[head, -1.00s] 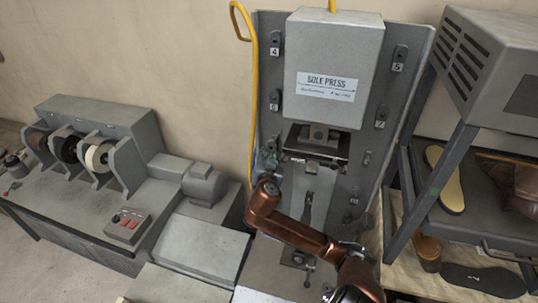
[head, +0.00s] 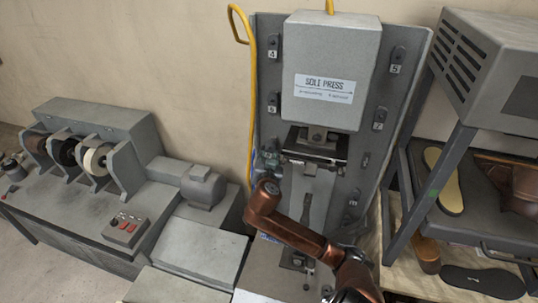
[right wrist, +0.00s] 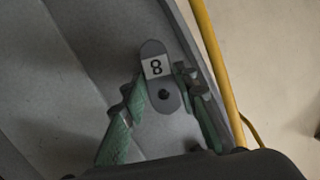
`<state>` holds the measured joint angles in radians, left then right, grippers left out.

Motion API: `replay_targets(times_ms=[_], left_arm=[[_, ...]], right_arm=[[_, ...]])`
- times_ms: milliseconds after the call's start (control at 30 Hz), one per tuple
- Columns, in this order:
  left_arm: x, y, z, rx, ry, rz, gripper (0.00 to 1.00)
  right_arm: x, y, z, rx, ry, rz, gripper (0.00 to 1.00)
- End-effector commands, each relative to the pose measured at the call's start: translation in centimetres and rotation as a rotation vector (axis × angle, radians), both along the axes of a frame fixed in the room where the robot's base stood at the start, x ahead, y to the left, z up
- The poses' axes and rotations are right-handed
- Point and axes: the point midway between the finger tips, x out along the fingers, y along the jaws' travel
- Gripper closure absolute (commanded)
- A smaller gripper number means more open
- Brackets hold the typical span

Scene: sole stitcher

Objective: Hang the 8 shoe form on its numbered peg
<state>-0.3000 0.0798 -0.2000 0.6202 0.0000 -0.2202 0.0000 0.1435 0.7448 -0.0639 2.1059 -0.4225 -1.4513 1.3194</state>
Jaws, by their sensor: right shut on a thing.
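A dark grey oval piece with a white label reading 8 (right wrist: 158,60) and a dark round spot shows in the right wrist view, against the grey panel. I cannot tell whether it is the form itself or the peg's plate. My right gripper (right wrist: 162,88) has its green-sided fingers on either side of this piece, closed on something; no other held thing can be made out. In the head view my right gripper (head: 268,162) is at the press panel's left edge, largely hidden by my copper arm. My left gripper does not show.
The sole press (head: 332,85) stands against a grey back panel (head: 400,50) with numbered dark fittings down both sides. A yellow pipe (head: 250,105) runs close beside the panel's left edge. A grinder bench (head: 60,220) is at left, a shelf with soles (head: 450,185) at right.

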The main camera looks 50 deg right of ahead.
Motion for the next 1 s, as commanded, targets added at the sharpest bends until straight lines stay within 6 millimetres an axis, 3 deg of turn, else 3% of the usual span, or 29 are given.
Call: replay_targets(times_ms=[1000], left_arm=[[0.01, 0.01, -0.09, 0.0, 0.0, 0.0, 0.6]], right_arm=[[0.72, -0.93, 0.26, -0.003, -0.005, 0.004, 1.0]])
